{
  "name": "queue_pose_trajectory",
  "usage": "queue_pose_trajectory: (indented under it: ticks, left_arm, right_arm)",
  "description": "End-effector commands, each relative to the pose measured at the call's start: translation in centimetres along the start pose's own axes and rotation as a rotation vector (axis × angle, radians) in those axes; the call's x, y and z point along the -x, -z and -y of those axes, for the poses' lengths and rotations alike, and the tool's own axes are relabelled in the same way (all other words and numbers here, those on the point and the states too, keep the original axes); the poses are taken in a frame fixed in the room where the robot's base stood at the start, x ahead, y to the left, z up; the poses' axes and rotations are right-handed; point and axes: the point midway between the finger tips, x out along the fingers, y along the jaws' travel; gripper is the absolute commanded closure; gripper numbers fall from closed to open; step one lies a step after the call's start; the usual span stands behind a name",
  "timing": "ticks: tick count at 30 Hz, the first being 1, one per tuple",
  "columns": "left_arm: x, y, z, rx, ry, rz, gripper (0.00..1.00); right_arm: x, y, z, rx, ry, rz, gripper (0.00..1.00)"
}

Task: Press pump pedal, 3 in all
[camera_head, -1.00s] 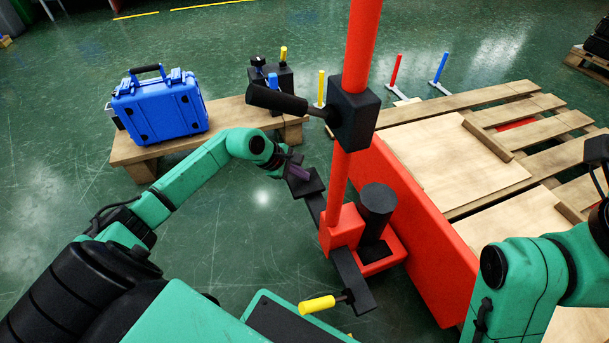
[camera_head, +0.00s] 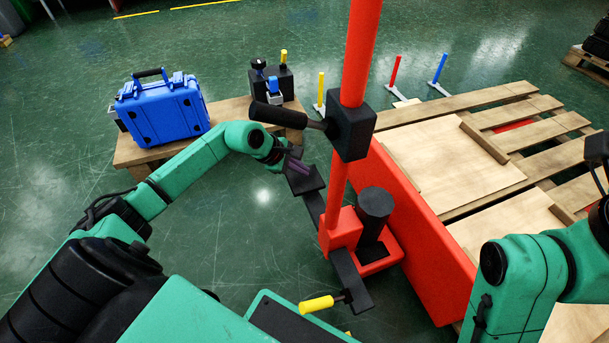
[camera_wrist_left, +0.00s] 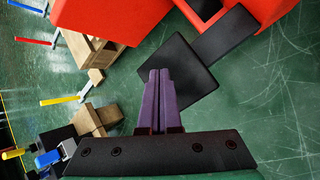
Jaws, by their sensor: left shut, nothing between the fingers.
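The pump pedal (camera_head: 306,183) is a flat black square plate on a black bar, at the lower left of the red upright post (camera_head: 337,185). My left gripper (camera_head: 297,165) is shut and empty, its purple fingers at the pedal plate. In the left wrist view the shut fingers (camera_wrist_left: 160,76) overlap the edge of the black pedal plate (camera_wrist_left: 183,68). I cannot tell whether they touch it. The black pump cylinder (camera_head: 376,204) stands on a red base beside the post. My right arm shows at the right, its gripper out of view.
A black lever (camera_head: 278,115) sticks out left from the post, above my left gripper. A yellow-handled lever (camera_head: 317,304) is low in front. A red panel (camera_head: 430,235) borders the right-hand pallet.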

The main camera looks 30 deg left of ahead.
Motion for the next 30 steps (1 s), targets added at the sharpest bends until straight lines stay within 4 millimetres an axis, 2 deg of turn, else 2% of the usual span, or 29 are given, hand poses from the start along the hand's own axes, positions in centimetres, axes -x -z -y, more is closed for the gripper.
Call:
queue_pose_trajectory:
  ticks: [9, 24, 30]
  left_arm:
    - [0.2, -0.1, -0.2, 0.0, -0.002, 0.001, 1.0]
    - [4.1, -2.2, -2.2, -0.001, -0.002, 0.002, 1.0]
    - [4.1, -2.2, -2.2, 0.0, -0.002, 0.002, 1.0]
  right_arm:
    - [-0.2, 0.0, 0.0, 0.0, 0.0, 0.0, 0.5]
    - [-3.6, 0.0, -0.5, 0.0, 0.0, 0.0, 0.5]
    - [-3.5, 0.0, -0.4, 0.0, 0.0, 0.0, 0.5]
